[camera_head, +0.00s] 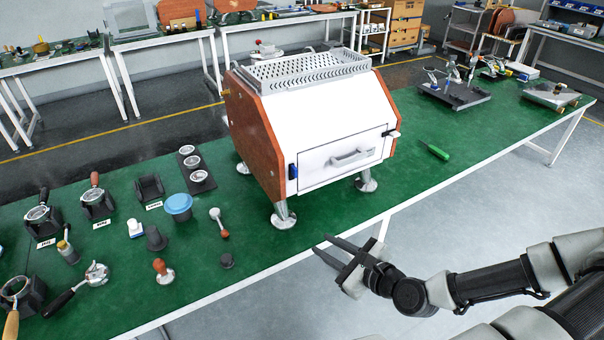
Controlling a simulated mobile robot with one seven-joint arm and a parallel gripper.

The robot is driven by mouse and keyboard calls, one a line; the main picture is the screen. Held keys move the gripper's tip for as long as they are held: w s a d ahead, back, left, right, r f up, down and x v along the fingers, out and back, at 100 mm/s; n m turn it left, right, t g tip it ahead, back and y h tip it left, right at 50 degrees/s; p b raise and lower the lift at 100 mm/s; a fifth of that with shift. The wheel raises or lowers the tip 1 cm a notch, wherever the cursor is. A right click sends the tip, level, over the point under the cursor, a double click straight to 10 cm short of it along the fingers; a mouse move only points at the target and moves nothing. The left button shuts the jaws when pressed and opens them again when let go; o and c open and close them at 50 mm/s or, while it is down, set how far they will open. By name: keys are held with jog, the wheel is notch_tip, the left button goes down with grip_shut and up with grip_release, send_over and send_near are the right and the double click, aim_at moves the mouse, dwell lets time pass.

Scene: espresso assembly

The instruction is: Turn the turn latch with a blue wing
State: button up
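The white espresso machine body (310,110) with wood-coloured sides stands on metal feet on the green table. Its front panel (325,172) is closed and has a grey handle (350,157). A small dark latch with a blue wing (292,171) sits upright at the panel's left edge. Another latch, light with a dark tip (391,134), is at the panel's right edge. My gripper (321,243) is below and in front of the machine, near the table's front edge. Its two fingers are apart with nothing between them, and it is clear of the blue-winged latch.
A green screwdriver (434,151) lies right of the machine. A blue-lidded tub (179,206), a tamper (163,270) and several portafilters stand to the left. The machine's front foot (283,216) is near my gripper. Open floor lies before the table.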

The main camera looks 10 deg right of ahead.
notch_tip(320, 180, up, 8)
jog(key=w+d+m+t, duration=0.2)
jog(key=w+m+t, duration=0.1)
jog(key=m+t, duration=0.2)
jog(key=b, duration=0.5)
send_near(296, 173)
jog(key=shift+h, duration=0.4)
jog(key=x, duration=0.9)
jog(key=shift+a, duration=0.15)
grip_shut()
